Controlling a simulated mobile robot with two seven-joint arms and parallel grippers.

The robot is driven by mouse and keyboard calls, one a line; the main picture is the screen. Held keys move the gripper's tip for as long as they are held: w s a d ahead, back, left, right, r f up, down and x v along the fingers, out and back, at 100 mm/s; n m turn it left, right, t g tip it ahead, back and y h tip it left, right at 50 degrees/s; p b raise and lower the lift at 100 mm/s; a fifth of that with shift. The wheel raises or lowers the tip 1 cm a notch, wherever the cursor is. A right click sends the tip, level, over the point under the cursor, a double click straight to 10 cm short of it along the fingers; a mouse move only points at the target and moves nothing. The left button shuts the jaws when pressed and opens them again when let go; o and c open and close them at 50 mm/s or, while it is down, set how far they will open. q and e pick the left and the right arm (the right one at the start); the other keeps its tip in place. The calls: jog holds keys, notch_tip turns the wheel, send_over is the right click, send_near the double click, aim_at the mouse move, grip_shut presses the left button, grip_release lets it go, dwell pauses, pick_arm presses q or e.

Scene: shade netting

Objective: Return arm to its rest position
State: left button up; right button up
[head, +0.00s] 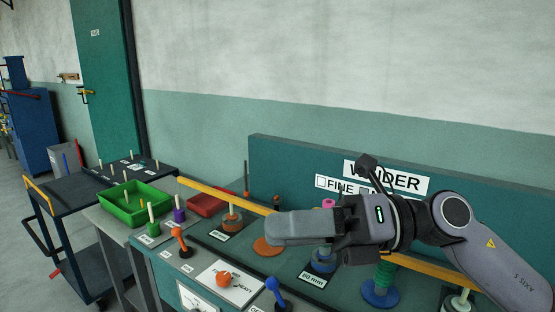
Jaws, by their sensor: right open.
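My right arm (455,215) reaches in from the right, with its gripper (285,228) pointing left above the bench. The gripper is open and I see nothing held in it. It is in front of the yellow bar (225,197) and hides part of it. A spool with a blue base (322,265) stands partly hidden behind and below the gripper. A green spool (383,275) on a blue base stands below the wrist. My left gripper is not in view.
The winder's back panel (285,165) rises behind the arm. An orange lever (180,238), an orange knob (224,279) and a blue lever (275,292) line the front. A green tray (163,198) and a red tray (207,204) are left. A dark cart (70,190) stands further left.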

jog(key=w+d+r+m+t+y, duration=0.1)
jog(key=w+d+m+t, duration=0.15)
jog(key=m+t, duration=0.6)
jog(key=w+d+m+t+y, duration=0.1)
jog(key=w+d+m+t, duration=0.15)
jog(key=m+t, duration=0.65)
jog(key=w+d+f+m+t+h, duration=0.25)
jog(key=d+f+m+h, duration=0.85)
jog(key=m+h, duration=0.6)
jog(key=s+d+f+m+g+h, duration=0.25)
jog(key=s+f+g, duration=0.2)
jog(key=f, duration=0.45)
jog(key=s+d+f+m+g+h, duration=0.1)
jog(key=s+d+f+m+g, duration=0.25)
jog(key=f, duration=0.55)
jog(key=s+f+m+g, duration=0.1)
jog(key=s+f+g, duration=0.3)
jog(key=s, duration=0.5)
jog(key=s+f+m+g, duration=0.25)
jog(key=s+f, duration=0.25)
jog(key=s, duration=0.4)
jog(key=w+a+f+n+t+y, duration=0.1)
jog(key=w+a+f+t+y, duration=0.2)
jog(key=w+f+t, duration=0.3)
jog(key=shift+w+f, duration=0.4)
jog(key=shift+f, duration=0.95)
